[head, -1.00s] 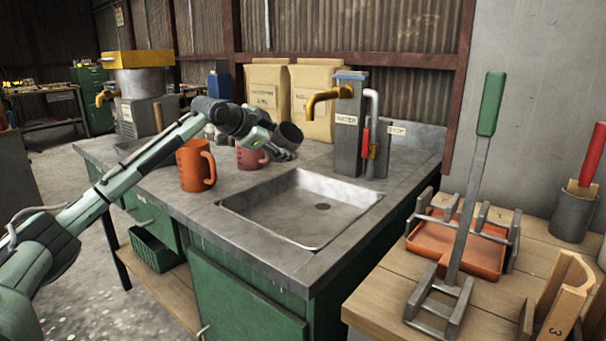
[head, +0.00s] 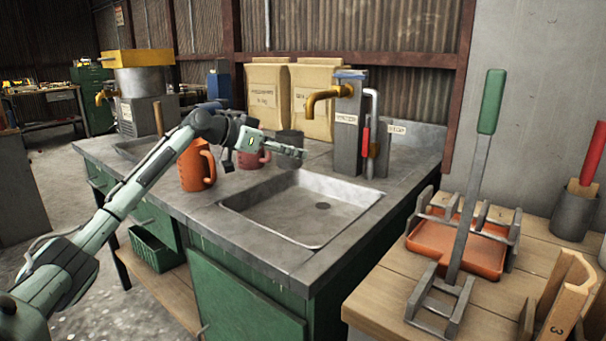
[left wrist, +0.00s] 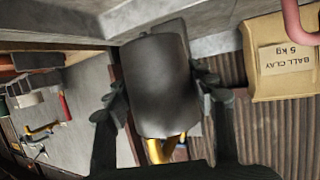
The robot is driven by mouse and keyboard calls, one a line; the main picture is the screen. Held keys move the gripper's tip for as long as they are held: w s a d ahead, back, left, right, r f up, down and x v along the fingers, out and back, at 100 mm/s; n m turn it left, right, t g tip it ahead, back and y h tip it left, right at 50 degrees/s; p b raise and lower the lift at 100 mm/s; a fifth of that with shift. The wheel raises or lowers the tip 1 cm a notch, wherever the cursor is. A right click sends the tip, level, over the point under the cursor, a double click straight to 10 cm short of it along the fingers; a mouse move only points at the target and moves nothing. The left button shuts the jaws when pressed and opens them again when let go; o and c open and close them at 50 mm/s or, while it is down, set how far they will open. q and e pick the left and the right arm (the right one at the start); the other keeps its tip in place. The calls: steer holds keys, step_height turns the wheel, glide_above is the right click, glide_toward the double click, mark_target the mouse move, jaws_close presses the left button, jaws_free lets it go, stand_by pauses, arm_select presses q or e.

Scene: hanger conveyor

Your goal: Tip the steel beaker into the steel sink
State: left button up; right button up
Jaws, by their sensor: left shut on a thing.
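The steel beaker (head: 290,136) is dark grey and shows behind my left gripper (head: 288,151) in the head view. Its lower part is hidden by the fingers. In the left wrist view the beaker (left wrist: 160,85) fills the space between the two fingers, which are shut on its sides. It looks roughly upright; its contents are not visible. The steel sink (head: 275,212) is a shallow basin with a drain, set in the bench. The beaker is above the sink's far left edge, behind the basin in the picture. My right gripper is not in view.
An orange jug (head: 195,170) and a reddish mug (head: 248,160) stand left of the sink, close to my left arm. The water post with its yellow tap (head: 325,97) stands behind the sink. Two clay bags (head: 268,92) are against the wall. The front bench edge is clear.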

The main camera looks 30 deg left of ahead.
arm_select(q)
steer(key=shift+r, duration=0.3)
steer(key=shift+r, duration=1.35)
steer(key=shift+s, duration=0.15)
